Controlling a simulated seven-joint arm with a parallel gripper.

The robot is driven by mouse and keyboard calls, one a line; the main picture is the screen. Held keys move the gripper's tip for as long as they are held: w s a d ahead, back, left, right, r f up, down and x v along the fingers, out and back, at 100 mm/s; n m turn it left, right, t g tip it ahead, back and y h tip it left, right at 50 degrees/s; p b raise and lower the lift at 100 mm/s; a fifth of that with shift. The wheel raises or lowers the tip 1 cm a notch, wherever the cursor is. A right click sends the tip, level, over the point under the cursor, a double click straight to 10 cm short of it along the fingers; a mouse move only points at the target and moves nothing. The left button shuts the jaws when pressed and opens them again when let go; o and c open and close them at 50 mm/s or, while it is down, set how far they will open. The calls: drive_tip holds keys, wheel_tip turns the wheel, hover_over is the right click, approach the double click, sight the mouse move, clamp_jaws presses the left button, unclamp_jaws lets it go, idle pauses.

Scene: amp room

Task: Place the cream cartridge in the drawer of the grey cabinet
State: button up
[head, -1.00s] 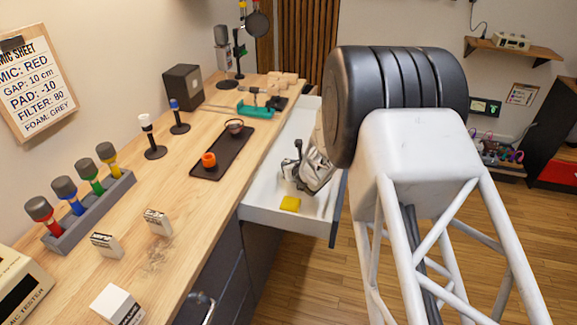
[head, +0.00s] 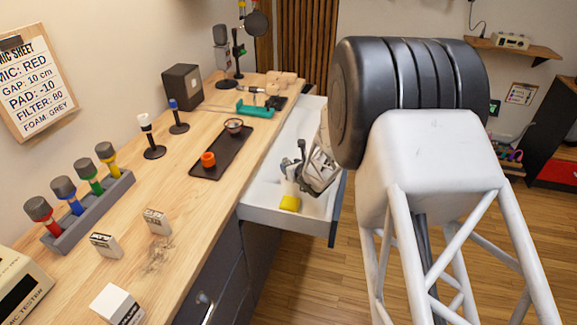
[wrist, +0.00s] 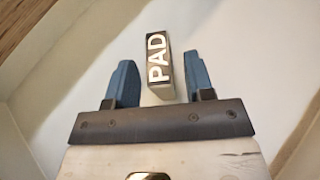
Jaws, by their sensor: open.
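The drawer (head: 272,212) of the grey cabinet (head: 215,275) is pulled out, under the wooden bench top. My gripper (head: 295,168) is over or inside it. In the wrist view, my gripper (wrist: 158,85) is open, with its two blue-grey fingers apart. A small cream block with a dark face lettered PAD (wrist: 158,62) lies on the drawer's pale floor, just ahead of and between the fingertips. It looks like the cream cartridge and appears free of both fingers. In the head view I cannot make it out near my gripper.
On the bench are two small labelled blocks (head: 106,245) (head: 157,222), a white box (head: 117,304), a dark tray (head: 221,155) and a microphone rack (head: 90,212). The drawer walls surround my gripper.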

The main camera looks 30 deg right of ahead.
drive_tip(key=v, duration=0.9)
drive_tip(key=shift+s+r, duration=0.15)
idle(0.4)
drive_tip(key=s+a+r+n+g+y, duration=0.3)
drive_tip(key=s+a+r+n+y, duration=0.15)
drive_tip(key=a+r+n, duration=0.65)
drive_tip(key=s+a+r+n+g+y, duration=0.3)
drive_tip(key=s+a+r+n, duration=0.2)
drive_tip(key=a+r+n, duration=0.6)
drive_tip(key=s+a+r+n+g+h, duration=0.2)
drive_tip(key=s+n, duration=0.5)
drive_tip(key=s, duration=0.4)
drive_tip(key=s+a+r+n+g+h, duration=0.1)
drive_tip(key=s+r+n+g+h, duration=0.2)
drive_tip(key=s, duration=0.7)
drive_tip(key=r+n+h, duration=0.1)
drive_tip(key=n+h, duration=0.1)
drive_tip(key=n, duration=0.1)
drive_tip(key=shift+s+a+n+h, duration=0.35)
drive_tip(key=shift+s+a+n, duration=0.05)
